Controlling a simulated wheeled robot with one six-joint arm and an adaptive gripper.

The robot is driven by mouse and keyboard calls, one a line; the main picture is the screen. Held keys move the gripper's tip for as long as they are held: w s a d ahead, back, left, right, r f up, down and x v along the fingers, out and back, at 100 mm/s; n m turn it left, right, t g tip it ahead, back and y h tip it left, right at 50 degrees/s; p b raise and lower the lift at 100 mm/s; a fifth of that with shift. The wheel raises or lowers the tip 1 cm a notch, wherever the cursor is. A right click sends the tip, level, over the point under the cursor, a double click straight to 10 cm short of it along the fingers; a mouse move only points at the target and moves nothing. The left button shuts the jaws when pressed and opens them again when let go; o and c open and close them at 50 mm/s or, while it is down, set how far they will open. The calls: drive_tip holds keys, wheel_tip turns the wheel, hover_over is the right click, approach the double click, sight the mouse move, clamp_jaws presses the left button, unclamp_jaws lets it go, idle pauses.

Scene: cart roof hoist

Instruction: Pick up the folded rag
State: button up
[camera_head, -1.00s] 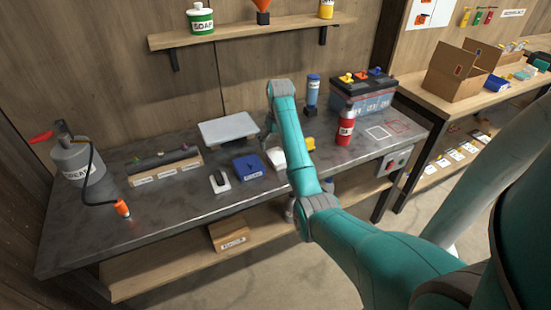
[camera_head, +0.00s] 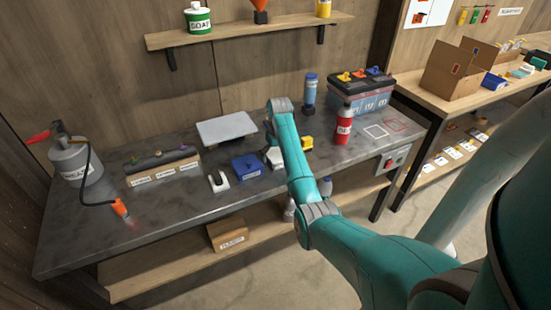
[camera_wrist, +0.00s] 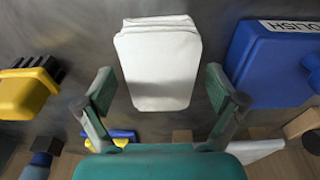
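The folded rag is a white, layered, rounded block lying on the grey workbench; it fills the upper middle of the wrist view (camera_wrist: 158,62). In the head view the rag (camera_head: 275,158) is partly hidden by my arm. My gripper (camera_wrist: 160,88) is open and empty, its two fingers spread wider than the rag, one towards each side of its near end. The fingertips appear apart from the rag. In the head view my gripper (camera_head: 268,143) is mostly hidden behind my forearm.
A blue box (camera_wrist: 275,65) lies close right of the rag, and a yellow and black object (camera_wrist: 28,90) lies to the left.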

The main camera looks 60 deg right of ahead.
drive_tip(key=c, duration=0.8)
drive_tip(key=shift+r, duration=0.1)
drive_tip(key=shift+c, duration=0.2)
